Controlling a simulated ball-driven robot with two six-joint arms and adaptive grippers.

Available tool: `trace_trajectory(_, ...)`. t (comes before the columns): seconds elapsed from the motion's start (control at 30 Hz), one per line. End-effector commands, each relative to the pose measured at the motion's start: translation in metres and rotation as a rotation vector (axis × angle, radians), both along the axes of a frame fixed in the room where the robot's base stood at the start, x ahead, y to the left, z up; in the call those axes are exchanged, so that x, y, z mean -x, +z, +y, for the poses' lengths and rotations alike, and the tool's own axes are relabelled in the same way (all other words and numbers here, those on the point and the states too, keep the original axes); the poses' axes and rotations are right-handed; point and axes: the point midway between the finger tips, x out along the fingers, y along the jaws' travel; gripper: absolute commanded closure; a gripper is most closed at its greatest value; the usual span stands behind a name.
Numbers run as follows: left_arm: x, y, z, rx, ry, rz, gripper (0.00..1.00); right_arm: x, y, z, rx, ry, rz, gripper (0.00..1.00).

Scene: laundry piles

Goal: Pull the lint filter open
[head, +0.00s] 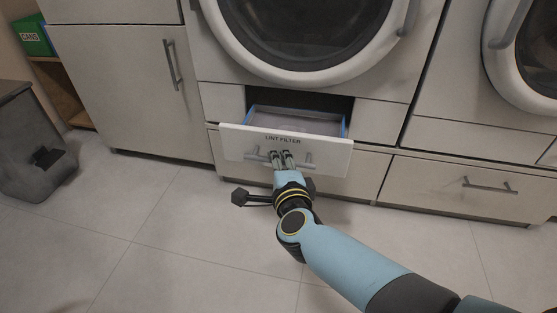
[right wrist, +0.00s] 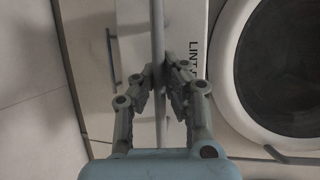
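The lint filter drawer (head: 330,157), with a white front labelled "LINT FILTER", stands out from the cabinet below the dryer door. Its blue-edged filter tray (head: 297,122) shows behind the front. The drawer's grey bar handle (head: 306,160) runs across the lower front. My right gripper (head: 283,158) is at the middle of this handle. In the right wrist view, the fingers of my right gripper (right wrist: 161,80) are closed in on both sides of the handle bar (right wrist: 159,30). The fingers hide part of the handle. My left gripper is not in view.
The round dryer door (head: 305,35) is shut above the drawer. A lower drawer with a handle (head: 489,186) is shut at the right. A dark grey bin (head: 30,145) stands at the far left. The tiled floor (head: 150,235) in front is clear.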

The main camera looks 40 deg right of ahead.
Motion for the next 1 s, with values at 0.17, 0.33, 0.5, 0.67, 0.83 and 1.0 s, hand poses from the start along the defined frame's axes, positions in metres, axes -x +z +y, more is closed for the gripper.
trace_trajectory(0.17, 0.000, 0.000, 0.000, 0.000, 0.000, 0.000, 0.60, 0.002, -0.003, 0.000, 0.001, 0.001, 0.007, 0.90)
trace_trajectory(0.33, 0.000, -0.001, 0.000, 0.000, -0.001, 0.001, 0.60, 0.001, -0.002, 0.000, 0.000, 0.001, 0.004, 0.68)
trace_trajectory(0.5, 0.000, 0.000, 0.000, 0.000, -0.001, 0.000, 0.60, 0.001, -0.001, 0.000, 0.000, 0.000, 0.002, 0.66)
trace_trajectory(0.67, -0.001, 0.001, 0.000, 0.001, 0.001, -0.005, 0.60, 0.000, 0.002, 0.000, 0.000, -0.001, 0.001, 0.66)
trace_trajectory(0.83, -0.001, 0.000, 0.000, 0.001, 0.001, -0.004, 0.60, 0.001, 0.024, 0.000, -0.001, 0.000, -0.002, 0.66)
trace_trajectory(1.0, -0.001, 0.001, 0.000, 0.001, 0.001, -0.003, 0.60, 0.000, 0.060, -0.001, 0.002, -0.003, -0.007, 0.47)
